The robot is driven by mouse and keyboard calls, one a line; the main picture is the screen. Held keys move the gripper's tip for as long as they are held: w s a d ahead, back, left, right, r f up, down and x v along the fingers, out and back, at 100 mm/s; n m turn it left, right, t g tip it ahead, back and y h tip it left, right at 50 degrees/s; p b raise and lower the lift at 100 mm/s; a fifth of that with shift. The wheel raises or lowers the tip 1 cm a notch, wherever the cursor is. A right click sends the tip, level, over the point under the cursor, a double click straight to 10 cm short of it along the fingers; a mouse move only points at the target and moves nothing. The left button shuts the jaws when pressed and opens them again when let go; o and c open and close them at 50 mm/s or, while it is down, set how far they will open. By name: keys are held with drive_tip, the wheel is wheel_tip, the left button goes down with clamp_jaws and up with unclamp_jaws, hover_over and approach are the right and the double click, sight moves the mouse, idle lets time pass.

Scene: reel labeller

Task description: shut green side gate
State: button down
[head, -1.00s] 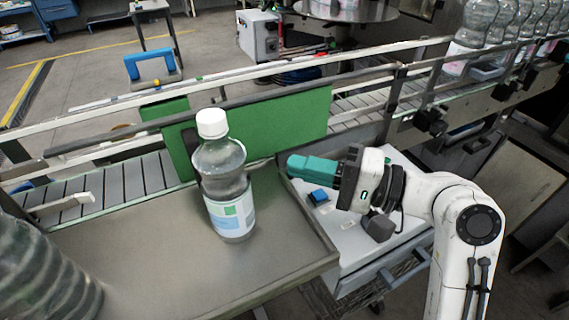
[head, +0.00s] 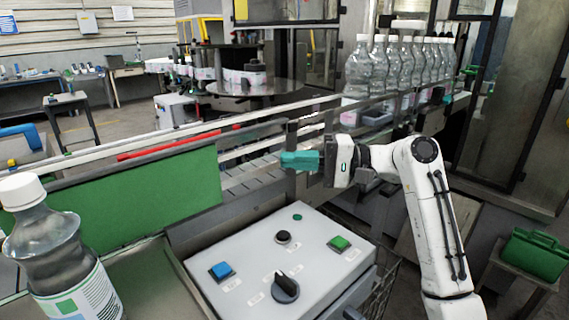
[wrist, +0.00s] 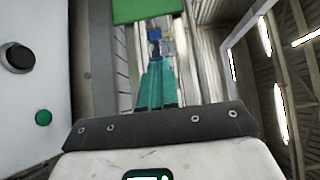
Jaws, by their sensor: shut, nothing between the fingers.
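The green side gate (head: 130,205) is a flat green panel along the near side of the conveyor, left of my gripper in the head view. Its edge also shows at the top of the wrist view (wrist: 146,9). My gripper (head: 284,160) has teal fingers, is shut and empty, and points left beside the conveyor, to the right of the panel's right end. In the wrist view the shut fingers (wrist: 156,75) point along the conveyor toward the panel. A gap separates fingertips and panel.
A control box (head: 285,265) with a blue button, a green button and a black knob stands below my gripper. A capped bottle (head: 62,260) stands at the left on a metal tray. Several bottles (head: 385,75) line the conveyor behind my arm. A green case (head: 537,254) sits at right.

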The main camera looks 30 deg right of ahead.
sight(143, 195)
drive_tip(key=w+a+p, duration=0.2)
drive_tip(key=a, duration=0.8)
drive_tip(key=shift+w+a, duration=0.3)
drive_tip(key=shift+a, duration=0.05)
drive_tip(key=shift+a, duration=0.1)
drive_tip(key=s+a+p, duration=0.1)
drive_tip(key=a+p, duration=0.1)
drive_tip(key=a, duration=0.2)
drive_tip(key=s+a+p, duration=0.1)
drive_tip(key=a+p, duration=0.1)
drive_tip(key=a, duration=0.2)
drive_tip(key=s+a+p, duration=0.1)
drive_tip(key=a+p, duration=0.1)
drive_tip(key=a, duration=0.3)
drive_tip(key=shift+s+a+r, duration=0.1)
drive_tip(key=shift+s+r, duration=0.05)
drive_tip(key=shift+s, duration=0.25)
drive_tip(key=shift+s+a+p, duration=0.15)
drive_tip(key=shift+a+p, duration=0.15)
drive_tip(key=shift+a, duration=0.15)
drive_tip(key=shift+a+f, duration=0.1)
drive_tip(key=shift+f, duration=0.1)
